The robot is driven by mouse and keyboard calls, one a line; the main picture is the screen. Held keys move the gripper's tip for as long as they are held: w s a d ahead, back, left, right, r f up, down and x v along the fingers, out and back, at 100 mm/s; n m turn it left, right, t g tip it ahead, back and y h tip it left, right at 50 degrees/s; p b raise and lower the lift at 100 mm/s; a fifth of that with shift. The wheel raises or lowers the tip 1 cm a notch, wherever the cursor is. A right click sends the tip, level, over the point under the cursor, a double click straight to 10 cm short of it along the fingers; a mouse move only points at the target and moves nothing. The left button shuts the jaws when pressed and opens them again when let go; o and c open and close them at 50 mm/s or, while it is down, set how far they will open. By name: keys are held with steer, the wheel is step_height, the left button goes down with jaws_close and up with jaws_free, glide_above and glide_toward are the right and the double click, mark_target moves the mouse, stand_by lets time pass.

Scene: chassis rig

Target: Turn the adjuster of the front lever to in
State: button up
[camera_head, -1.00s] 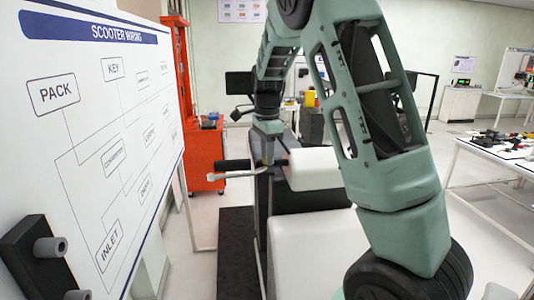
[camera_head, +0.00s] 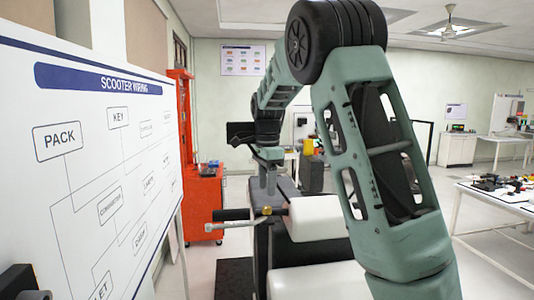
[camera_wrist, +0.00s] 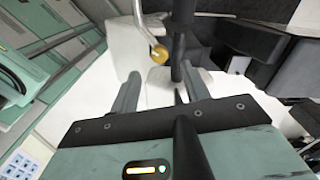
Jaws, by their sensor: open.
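The front lever (camera_head: 235,225) is a silver bar beside a black handlebar grip (camera_head: 231,214) in the head view. Its adjuster is a small brass knob (camera_head: 267,210) at the inner end of the lever. My gripper (camera_head: 268,188) hangs just above the knob. In the wrist view the knob (camera_wrist: 159,54) shows as a yellow round end beyond the fingertips, beside the dark bar. My gripper (camera_wrist: 161,82) is open there, with its two fingers apart and nothing between them at the tips. No contact with the knob shows. Marks on the adjuster are too small to read.
A white scooter body (camera_head: 316,218) lies to the right of the knob. The wiring board (camera_head: 100,170) stands close on the left. A red cabinet (camera_head: 203,205) stands behind, and a table with parts (camera_head: 495,195) is at the right.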

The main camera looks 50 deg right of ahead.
mark_target(267, 207)
step_height(267, 207, up, 12)
steer(key=b, duration=0.1)
steer(key=shift+f, duration=0.25)
stand_by(0.4)
